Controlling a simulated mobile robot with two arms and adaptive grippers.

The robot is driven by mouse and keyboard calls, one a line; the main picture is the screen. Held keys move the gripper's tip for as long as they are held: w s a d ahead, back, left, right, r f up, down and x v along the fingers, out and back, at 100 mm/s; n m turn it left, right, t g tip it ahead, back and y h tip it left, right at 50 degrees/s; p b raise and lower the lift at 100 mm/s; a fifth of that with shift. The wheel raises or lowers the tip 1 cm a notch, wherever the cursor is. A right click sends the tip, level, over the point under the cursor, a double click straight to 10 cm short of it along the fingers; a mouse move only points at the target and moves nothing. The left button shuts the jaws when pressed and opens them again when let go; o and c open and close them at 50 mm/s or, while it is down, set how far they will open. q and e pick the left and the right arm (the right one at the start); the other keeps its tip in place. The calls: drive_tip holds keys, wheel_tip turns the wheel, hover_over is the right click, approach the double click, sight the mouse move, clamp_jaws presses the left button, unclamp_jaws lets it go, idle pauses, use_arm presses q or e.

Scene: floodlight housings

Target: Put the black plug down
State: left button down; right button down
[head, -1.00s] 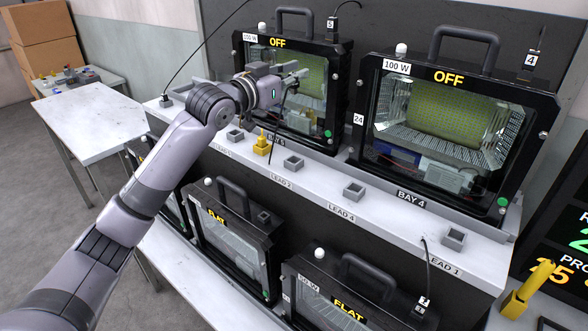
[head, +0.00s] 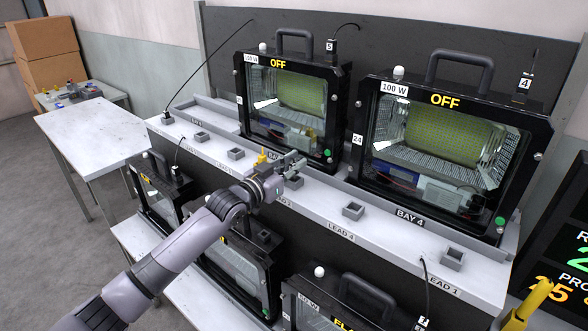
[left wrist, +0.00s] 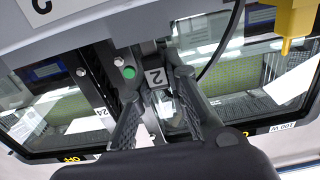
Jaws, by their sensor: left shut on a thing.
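The black plug (left wrist: 157,78) has a white "2" tag and shows in the left wrist view between my two finger pads, with a dark cable curving up from it. My left gripper (left wrist: 158,92) is shut on it. In the head view, my left gripper (head: 294,165) is low over the white ledge (head: 325,207), at a small grey square socket (head: 295,182) near the LEAD 2 area. The plug is mostly hidden there by the gripper, and I cannot tell whether it touches the socket. My right gripper is not in view.
A yellow plug (head: 262,158) stands just left of my gripper. Other grey sockets (head: 353,210) line the ledge. Floodlight housings marked OFF (head: 440,140) stand behind, and more housings (head: 235,275) sit below. A white side table (head: 100,130) is at left.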

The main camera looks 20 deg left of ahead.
use_arm(q)
drive_tip(key=shift+f, duration=0.95)
drive_tip(key=shift+f, duration=0.15)
drive_tip(key=c, duration=1.6)
unclamp_jaws()
drive_tip(key=shift+o, duration=0.2)
